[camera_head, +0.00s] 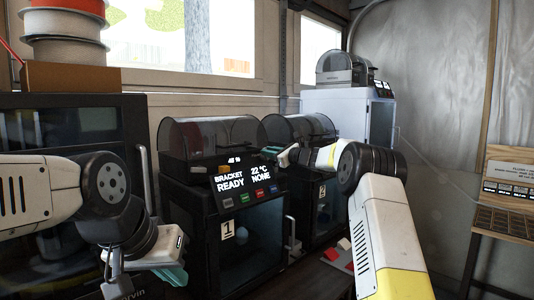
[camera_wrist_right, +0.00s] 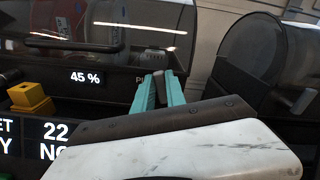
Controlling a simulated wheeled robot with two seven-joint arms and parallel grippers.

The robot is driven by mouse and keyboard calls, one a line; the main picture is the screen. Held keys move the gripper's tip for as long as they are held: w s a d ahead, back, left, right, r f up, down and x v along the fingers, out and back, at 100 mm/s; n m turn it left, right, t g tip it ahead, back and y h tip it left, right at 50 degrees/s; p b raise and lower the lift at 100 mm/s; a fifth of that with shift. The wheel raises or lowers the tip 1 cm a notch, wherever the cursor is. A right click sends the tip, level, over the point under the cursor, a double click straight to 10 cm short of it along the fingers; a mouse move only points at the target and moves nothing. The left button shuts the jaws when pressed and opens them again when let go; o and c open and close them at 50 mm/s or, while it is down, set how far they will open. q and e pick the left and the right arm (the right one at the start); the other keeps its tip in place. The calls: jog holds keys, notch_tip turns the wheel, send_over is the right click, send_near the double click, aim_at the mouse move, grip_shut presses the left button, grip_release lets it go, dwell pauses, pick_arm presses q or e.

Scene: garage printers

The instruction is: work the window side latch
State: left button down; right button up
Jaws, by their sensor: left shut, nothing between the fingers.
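Printer 1 (camera_head: 236,232) stands mid-view, with a smoked clear-lidded box (camera_head: 207,136) on top. My right gripper (camera_head: 284,157) is at the right end of this box, beside its front edge. In the right wrist view its two teal fingers (camera_wrist_right: 161,88) point at a small grey-black tab (camera_wrist_right: 154,60) on the box's front rim, possibly a latch. My left gripper (camera_head: 174,275) is shut and empty, low in front of printer 1's left side.
Printer 2 (camera_head: 325,210) and its lidded box (camera_head: 298,130) stand close on the right. A yellow block (camera_wrist_right: 31,97) sits left of the fingers in the wrist view. A dark cabinet (camera_head: 75,118) bearing spools (camera_head: 65,50) is at left. A white cabinet (camera_head: 350,115) stands behind.

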grip_shut()
jog(key=n, duration=0.4)
jog(key=s+a+f+n, duration=0.1)
jog(key=shift+n, duration=0.4)
jog(key=o, duration=0.6)
grip_release()
jog(key=shift+o, duration=0.2)
